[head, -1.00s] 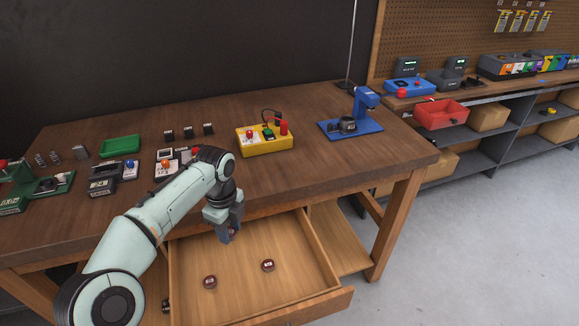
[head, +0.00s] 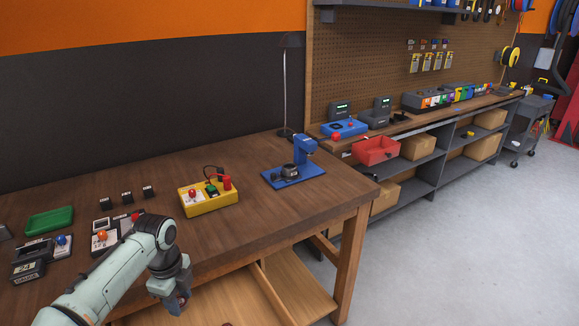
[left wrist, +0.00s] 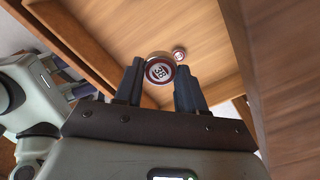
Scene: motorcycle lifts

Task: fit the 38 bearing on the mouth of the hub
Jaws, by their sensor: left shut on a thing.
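My left gripper (head: 178,303) is over the open drawer at the front of the bench. It is shut on the 38 bearing (left wrist: 160,70), a small round piece with a red-ringed white label reading 38, held between the two fingertips in the left wrist view. In the head view the bearing is hardly visible at the fingertips. A dark round cup, which looks like the hub (head: 284,171), stands on a blue base (head: 300,174) with a blue upright at the back right of the bench, well away from the gripper. My right gripper is not in view.
The wooden drawer (head: 221,296) is open below the bench top; another red-ringed bearing (left wrist: 178,53) lies in it. A yellow button box (head: 209,200) stands between the gripper and the blue base. A green tray (head: 50,219) is at the left. Bench wood beside the blue base is clear.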

